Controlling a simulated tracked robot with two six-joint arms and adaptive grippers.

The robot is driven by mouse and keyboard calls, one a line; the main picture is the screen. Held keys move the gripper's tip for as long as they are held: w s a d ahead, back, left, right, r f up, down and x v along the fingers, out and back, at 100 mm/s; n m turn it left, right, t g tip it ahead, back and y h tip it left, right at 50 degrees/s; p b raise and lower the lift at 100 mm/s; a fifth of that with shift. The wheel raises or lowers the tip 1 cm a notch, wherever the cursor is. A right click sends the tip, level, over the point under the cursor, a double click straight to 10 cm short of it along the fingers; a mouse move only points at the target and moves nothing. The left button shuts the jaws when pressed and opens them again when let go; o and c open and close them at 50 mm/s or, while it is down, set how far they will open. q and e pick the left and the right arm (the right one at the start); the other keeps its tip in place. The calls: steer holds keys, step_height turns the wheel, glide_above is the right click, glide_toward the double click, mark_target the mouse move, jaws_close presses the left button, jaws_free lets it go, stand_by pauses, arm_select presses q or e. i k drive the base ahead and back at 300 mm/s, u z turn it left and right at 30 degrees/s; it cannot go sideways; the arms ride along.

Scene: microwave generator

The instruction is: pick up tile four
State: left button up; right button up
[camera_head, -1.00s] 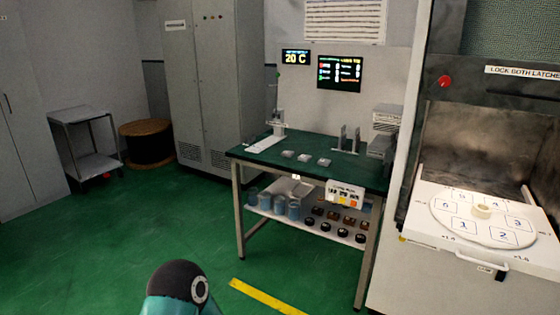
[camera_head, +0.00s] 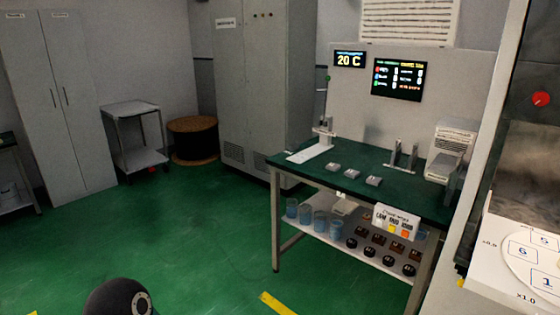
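At the right edge, a round white plate (camera_head: 517,268) shows sectors marked 5, 6 and 1; the rest is cut off. Neither gripper is in view. Only a dark rounded joint of my arm shows at the bottom left.
The bench's lower shelf holds blue containers (camera_head: 305,214), several dark knob-like items and a small sign (camera_head: 397,222). A grey cart (camera_head: 138,140) and a wooden spool (camera_head: 193,140) stand at the back left. The green floor before the bench is clear.

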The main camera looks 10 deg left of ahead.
mark_target(332, 166)
steer(key=u, duration=0.6)
steer(key=i, duration=2.6)
steer(key=z, duration=0.6)
